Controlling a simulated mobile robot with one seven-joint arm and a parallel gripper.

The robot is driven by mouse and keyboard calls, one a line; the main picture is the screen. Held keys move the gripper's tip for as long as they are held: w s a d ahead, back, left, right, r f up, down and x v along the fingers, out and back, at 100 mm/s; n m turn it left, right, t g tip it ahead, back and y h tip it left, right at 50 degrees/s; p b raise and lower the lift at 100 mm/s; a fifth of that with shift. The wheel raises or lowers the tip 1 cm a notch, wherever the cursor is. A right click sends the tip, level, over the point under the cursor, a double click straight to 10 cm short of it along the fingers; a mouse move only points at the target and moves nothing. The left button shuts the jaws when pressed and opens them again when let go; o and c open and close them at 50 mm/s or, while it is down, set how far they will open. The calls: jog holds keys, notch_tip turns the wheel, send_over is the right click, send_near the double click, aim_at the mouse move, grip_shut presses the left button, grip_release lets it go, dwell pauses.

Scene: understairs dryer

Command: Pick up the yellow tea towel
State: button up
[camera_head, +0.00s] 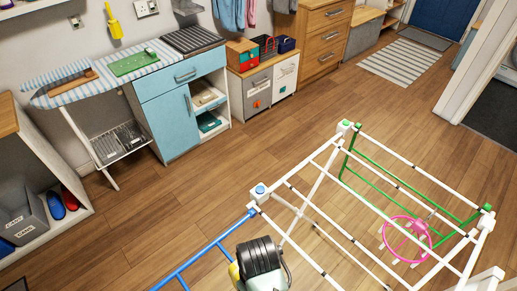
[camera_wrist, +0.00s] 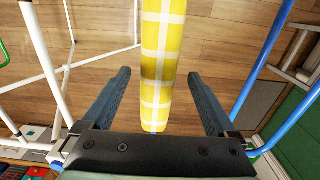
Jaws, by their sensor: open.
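The yellow tea towel (camera_wrist: 163,45), with white checks, hangs as a narrow strip in the wrist view, running from the top edge down between the fingers. My gripper (camera_wrist: 159,74) is open, with one dark finger on each side of the towel. Gaps show between the towel and both fingers, so the jaws do not hold it. In the head view my dark wrist part is over the near left of the drying rack (camera_head: 256,197). A small yellow patch shows beside it, but I cannot tell whether that is the towel. The fingers are hidden there.
The rack's white, blue and green bars surround the arm. A pink ring (camera_head: 407,240) hangs at its right. An ironing board (camera_head: 70,92), blue cabinet (camera_head: 170,120) and drawer units stand along the back wall. The wooden floor (camera_head: 130,240) left of the rack is clear.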

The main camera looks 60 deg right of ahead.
notch_tip(320, 180, down, 7)
jog(key=shift+f+p, duration=0.2)
jog(key=shift+p, duration=0.1)
jog(key=shift+d, duration=0.1)
grip_shut()
dwell(0.5)
jog(key=shift+r, duration=0.15)
notch_tip(320, 180, up, 16)
jog(key=shift+r+p, duration=0.25)
jog(key=shift+p, duration=0.75)
jog(key=shift+r+p, duration=0.7)
jog(key=shift+r+p, duration=0.45)
jog(key=shift+p, duration=0.4)
